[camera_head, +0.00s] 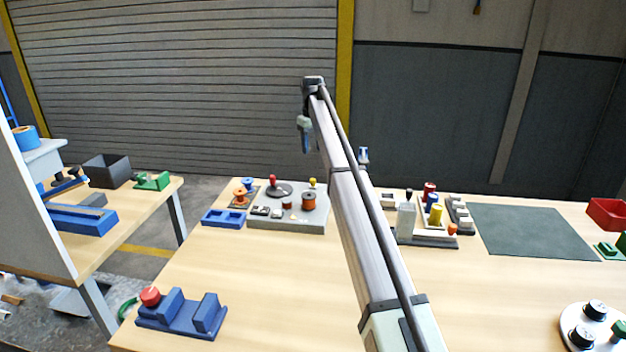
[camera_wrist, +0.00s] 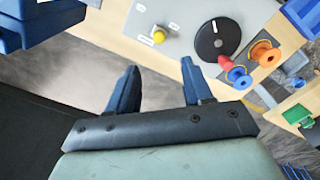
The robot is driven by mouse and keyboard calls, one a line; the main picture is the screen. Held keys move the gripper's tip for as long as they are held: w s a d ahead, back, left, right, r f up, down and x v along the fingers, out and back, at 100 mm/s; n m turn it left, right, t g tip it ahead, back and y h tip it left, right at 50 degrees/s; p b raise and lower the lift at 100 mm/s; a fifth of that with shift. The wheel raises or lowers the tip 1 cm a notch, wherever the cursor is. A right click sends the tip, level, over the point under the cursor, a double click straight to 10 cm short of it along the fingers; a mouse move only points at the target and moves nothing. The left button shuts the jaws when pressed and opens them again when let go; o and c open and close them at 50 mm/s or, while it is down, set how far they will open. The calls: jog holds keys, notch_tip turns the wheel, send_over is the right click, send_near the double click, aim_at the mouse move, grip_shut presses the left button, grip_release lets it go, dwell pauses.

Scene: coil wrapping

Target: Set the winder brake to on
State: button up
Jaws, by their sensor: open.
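The winder panel (camera_head: 262,223) is a grey plate on the far side of the table, left of my arm. It carries a black disc (camera_head: 284,191) with a red knob (camera_head: 272,181) and a separate yellow knob (camera_head: 312,183), which may be the brake. In the wrist view the yellow knob (camera_wrist: 158,36) stands between small pale labels (camera_wrist: 173,27), too small to read, so I cannot tell the brake's setting. The black disc (camera_wrist: 217,40) has a white mark. My gripper (camera_wrist: 158,82) is open and empty, apart from the panel; it hangs above it in the head view (camera_head: 304,128).
Orange (camera_head: 240,195) and blue (camera_head: 247,184) spools stand left of the panel, behind a blue tray (camera_head: 223,218). A blue block fixture (camera_head: 182,314) sits at the front left. A fixture with coloured cylinders (camera_head: 428,238) and a dark mat (camera_head: 530,232) lie to the right. The table's middle is clear.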

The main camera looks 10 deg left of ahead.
aim_at(313, 179)
notch_tip(313, 179, down, 13)
jog(key=shift+f, duration=0.2)
dwell(0.4)
grip_shut()
dwell(0.4)
